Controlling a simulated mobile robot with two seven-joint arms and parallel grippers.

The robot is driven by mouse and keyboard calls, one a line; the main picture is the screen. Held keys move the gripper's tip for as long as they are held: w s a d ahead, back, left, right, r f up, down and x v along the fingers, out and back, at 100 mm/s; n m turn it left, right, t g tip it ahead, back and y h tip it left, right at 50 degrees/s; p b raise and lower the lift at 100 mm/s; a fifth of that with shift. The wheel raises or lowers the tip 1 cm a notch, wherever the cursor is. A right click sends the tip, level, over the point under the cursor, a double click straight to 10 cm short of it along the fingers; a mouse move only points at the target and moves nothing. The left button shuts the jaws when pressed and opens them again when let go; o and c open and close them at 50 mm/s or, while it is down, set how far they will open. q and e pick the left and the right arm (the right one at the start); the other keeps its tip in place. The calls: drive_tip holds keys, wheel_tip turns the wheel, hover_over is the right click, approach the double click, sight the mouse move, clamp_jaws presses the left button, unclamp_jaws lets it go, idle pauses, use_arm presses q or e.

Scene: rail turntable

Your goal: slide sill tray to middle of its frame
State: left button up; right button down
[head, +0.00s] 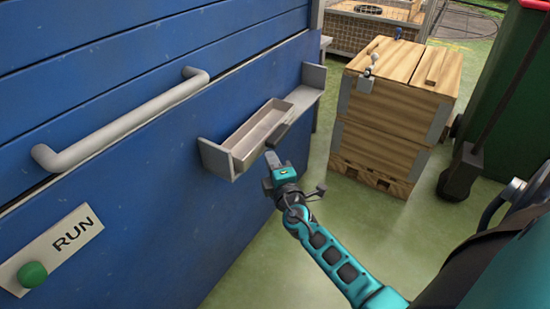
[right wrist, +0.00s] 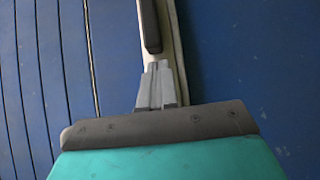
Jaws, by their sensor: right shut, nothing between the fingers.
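The sill tray (head: 250,133) is a shallow grey-beige open box. It sits in a grey sill frame (head: 306,96) fixed to the blue wall, with a longer bare stretch of frame on its right than on its left. A dark bar handle (head: 290,122) runs along the tray's front; in the right wrist view the handle (right wrist: 150,26) lies just beyond the fingertips. My right gripper (head: 270,160) is shut and empty, just below and in front of the tray's near side. I cannot tell whether it touches the tray. My left gripper is out of view.
A long grey rail handle (head: 120,122) and a RUN plate with a green button (head: 33,274) are on the blue wall at left. A wooden crate (head: 395,100) stands to the right, and a dark green bin (head: 510,90) beyond it. Green floor (head: 350,220) is clear between.

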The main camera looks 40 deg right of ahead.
sight(288, 133)
drive_tip(key=shift+w+d, duration=0.35)
drive_tip(key=shift+d, duration=0.4)
drive_tip(key=shift+w, duration=0.1)
drive_tip(key=shift+w+d, duration=0.1)
drive_tip(key=shift+d, duration=0.1)
drive_tip(key=w+d, duration=0.1)
drive_tip(key=d, duration=0.1)
drive_tip(key=w+d, duration=0.1)
drive_tip(key=d, duration=0.2)
drive_tip(key=w+d, duration=0.2)
drive_tip(key=d, duration=0.1)
drive_tip(key=shift+w+d, duration=0.15)
drive_tip(key=shift+d, duration=0.05)
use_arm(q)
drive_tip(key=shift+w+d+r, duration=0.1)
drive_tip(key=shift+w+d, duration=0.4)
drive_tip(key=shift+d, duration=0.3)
use_arm(e)
drive_tip(key=shift+a, duration=0.15)
